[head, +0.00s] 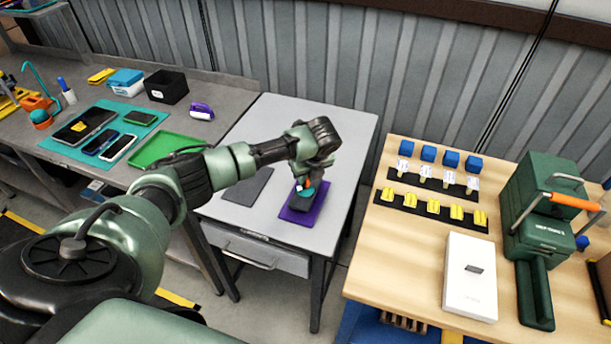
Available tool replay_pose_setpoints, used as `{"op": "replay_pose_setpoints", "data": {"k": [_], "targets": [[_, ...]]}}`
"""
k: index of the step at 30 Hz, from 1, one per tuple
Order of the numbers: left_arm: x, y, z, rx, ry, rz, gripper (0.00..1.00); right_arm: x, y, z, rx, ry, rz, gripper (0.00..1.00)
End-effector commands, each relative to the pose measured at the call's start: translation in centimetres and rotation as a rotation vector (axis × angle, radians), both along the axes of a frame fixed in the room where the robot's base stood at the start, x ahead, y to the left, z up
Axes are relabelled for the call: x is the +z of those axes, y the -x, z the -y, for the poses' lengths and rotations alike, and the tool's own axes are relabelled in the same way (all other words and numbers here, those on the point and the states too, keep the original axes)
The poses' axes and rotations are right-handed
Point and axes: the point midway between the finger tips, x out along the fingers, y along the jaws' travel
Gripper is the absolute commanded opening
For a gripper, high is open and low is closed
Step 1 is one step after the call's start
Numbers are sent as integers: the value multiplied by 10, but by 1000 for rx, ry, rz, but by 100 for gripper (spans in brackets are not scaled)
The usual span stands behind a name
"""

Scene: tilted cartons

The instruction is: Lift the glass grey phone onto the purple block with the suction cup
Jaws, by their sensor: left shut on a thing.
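My left gripper (304,181) is over the purple block (291,216) on the light grey table. It is shut on a small orange and white thing, which looks like the suction cup (306,185), mostly hidden by the wrist and fingers. A dark grey piece (301,200) shows directly under the gripper, above the purple block. It may be the glass grey phone, but I cannot tell whether it touches the block. Several phones (116,148) lie on the teal mat at the left. My right gripper is not in view.
A dark grey pad (248,187) lies on the grey table (345,125), left of the purple block. A green tray (165,149) and black bin (166,86) are on the left bench. A wooden table (400,265) at right holds a white box (470,276) and green machine (540,205).

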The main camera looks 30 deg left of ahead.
Motion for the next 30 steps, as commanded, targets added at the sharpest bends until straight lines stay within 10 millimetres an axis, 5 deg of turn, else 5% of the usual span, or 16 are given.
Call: {"op": "replay_pose_setpoints", "data": {"k": [8,9,12,23,30], "targets": [[1,0,0,0,0,1,0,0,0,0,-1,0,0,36],[1,0,0,0,0,1,14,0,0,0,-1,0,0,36],[0,0,0,0,0,1,34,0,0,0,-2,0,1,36],[3,0,2,0,0,1,34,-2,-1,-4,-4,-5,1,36],[36,7,14,-3,1,5,34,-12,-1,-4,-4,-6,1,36]]}}
